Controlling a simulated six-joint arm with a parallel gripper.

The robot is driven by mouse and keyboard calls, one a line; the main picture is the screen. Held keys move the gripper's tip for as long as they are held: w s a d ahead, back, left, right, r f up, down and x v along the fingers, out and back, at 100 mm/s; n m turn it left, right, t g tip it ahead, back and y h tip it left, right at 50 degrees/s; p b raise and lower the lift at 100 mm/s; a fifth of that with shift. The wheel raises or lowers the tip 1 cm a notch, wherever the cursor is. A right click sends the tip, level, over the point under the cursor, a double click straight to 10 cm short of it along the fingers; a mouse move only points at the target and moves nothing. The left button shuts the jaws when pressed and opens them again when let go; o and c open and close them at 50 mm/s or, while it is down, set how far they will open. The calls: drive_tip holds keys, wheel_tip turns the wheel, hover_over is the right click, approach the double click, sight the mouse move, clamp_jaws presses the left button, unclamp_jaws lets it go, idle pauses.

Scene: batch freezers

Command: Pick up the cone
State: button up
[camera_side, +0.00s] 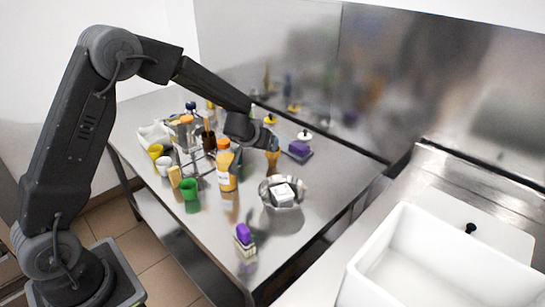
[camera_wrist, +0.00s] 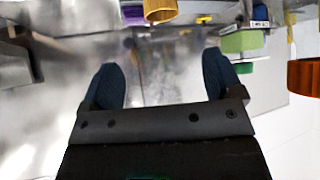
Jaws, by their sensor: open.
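A tan, cone-like object (camera_side: 273,157), small and partly covered by my gripper, shows near the bowl in the side view. It appears to be the cone. My gripper (camera_side: 268,143) is just above and beside it there. In the wrist view, a golden-tan rounded piece (camera_wrist: 160,10), probably the same cone, is cut off by the top edge, beyond the fingertips. My gripper (camera_wrist: 160,70) is open in the wrist view, with two dark blue fingers apart and only blurred steel between them. I cannot tell the exact gap to the cone.
An orange-capped bottle (camera_side: 226,170) stands left of my gripper, with a green cup (camera_side: 190,189) nearby. A metal bowl (camera_side: 268,190) holds a white block. A purple-topped item (camera_side: 243,238) stands at the front. A purple block (camera_side: 299,149) lies near the steel back wall (camera_side: 365,85).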

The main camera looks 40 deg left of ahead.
sight(273, 157)
drive_tip(key=x, duration=0.9)
drive_tip(key=shift+s+f, duration=0.1)
drive_tip(key=shift+x, duration=2.85)
drive_tip(key=shift+a, duration=0.2)
drive_tip(key=shift+c, duration=0.2)
drive_tip(key=c, duration=0.9)
drive_tip(key=shift+c, duration=0.2)
